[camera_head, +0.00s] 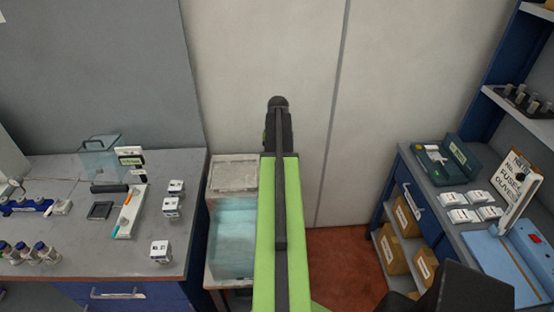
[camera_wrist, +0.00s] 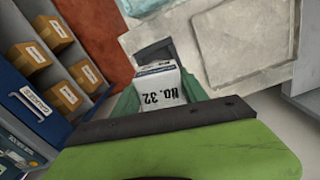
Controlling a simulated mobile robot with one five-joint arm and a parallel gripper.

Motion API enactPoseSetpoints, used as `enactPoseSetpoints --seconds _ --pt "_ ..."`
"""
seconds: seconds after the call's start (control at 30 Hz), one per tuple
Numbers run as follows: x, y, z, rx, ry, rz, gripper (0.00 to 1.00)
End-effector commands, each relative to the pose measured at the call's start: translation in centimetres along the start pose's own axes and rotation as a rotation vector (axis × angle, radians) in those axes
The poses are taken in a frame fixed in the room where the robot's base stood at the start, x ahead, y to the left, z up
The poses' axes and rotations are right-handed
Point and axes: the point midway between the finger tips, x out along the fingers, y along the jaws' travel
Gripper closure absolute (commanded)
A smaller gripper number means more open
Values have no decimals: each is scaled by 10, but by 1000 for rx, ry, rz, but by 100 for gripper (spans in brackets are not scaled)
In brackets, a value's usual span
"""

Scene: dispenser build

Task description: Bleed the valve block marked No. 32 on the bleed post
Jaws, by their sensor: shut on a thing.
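My gripper (camera_wrist: 158,72) is shut on a white valve block (camera_wrist: 160,88) whose face reads "NO. 32" in the wrist view. The lettering appears upside down there, and the block sits between the jaws. In the head view my arm reaches away from me over the floor and my gripper (camera_head: 278,112) is in front of the pale wall panels. The block is hidden behind my arm in that view. I cannot make out a bleed post for certain in either view.
The left bench (camera_head: 100,262) holds three similar white blocks (camera_head: 171,206), a white tray (camera_head: 128,212) and several bottles. A clear bin (camera_head: 232,240) stands beside it. The right bench (camera_head: 440,205) holds several white packs and a fuses sign (camera_head: 515,185). Cardboard boxes (camera_wrist: 67,97) sit below.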

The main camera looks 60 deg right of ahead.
Motion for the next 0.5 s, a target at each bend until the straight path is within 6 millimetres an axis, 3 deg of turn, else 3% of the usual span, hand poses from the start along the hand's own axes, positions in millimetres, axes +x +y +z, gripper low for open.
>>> enactPoseSetpoints --seconds 0.03,0.2,0.5 --pt "12 0 0 0 0 0 100" --pt "33 -1 0 -1 0 0 100" --pt "41 -1 0 -1 0 0 100"
